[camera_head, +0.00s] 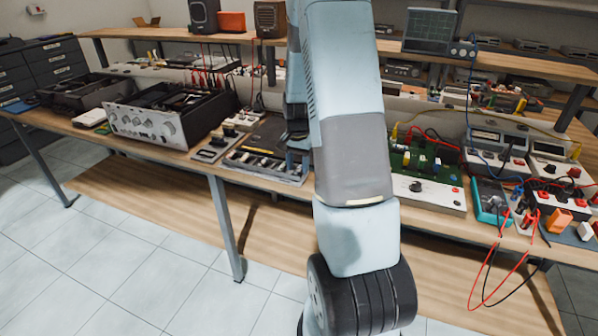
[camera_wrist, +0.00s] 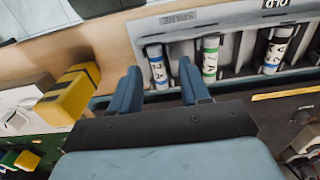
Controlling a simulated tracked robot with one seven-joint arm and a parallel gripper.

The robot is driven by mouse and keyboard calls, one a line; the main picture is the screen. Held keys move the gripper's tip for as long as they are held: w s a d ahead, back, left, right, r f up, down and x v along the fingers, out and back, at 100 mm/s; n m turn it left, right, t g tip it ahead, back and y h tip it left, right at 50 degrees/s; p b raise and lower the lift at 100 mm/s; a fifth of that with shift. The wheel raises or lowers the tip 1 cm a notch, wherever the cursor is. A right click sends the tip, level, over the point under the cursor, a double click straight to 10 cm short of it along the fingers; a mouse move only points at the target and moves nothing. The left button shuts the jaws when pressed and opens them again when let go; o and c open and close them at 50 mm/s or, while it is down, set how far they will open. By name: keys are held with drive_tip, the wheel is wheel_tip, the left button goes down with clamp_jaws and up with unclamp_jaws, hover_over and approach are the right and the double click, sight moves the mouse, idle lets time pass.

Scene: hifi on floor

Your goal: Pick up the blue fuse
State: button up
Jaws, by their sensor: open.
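In the wrist view, a white cylindrical fuse with blue bands (camera_wrist: 156,67) stands in a slot of a grey fuse holder (camera_wrist: 240,27), under a "SPARE" label. My gripper (camera_wrist: 159,68) is open. Its two fingertips show on either side of this fuse, and nothing is held between them. How far the tips are from the fuse in depth I cannot tell. A green-banded fuse (camera_wrist: 210,59) is just right of the right finger. Another fuse with dark blue bands (camera_wrist: 275,50) sits farther right. In the head view my arm hides most of the gripper.
A yellow block-shaped part (camera_wrist: 68,94) is left of my gripper. In the head view, the wooden workbench (camera_head: 180,150) is crowded. An opened instrument with knobs (camera_head: 145,126) stands left, and a green circuit board (camera_head: 420,158) stands right of my arm.

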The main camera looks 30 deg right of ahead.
sight(297, 169)
drive_tip(key=shift+f, duration=0.15)
clamp_jaws()
idle(0.4)
drive_tip(key=shift+r, duration=0.4)
wheel_tip(297, 169, up, 2)
drive_tip(key=shift+r, duration=0.25)
drive_tip(key=s+a+r, duration=0.4)
drive_tip(key=s+r, duration=0.5)
drive_tip(key=s, duration=0.4)
drive_tip(key=shift+s+r, duration=0.25)
drive_tip(key=shift+r, duration=0.1)
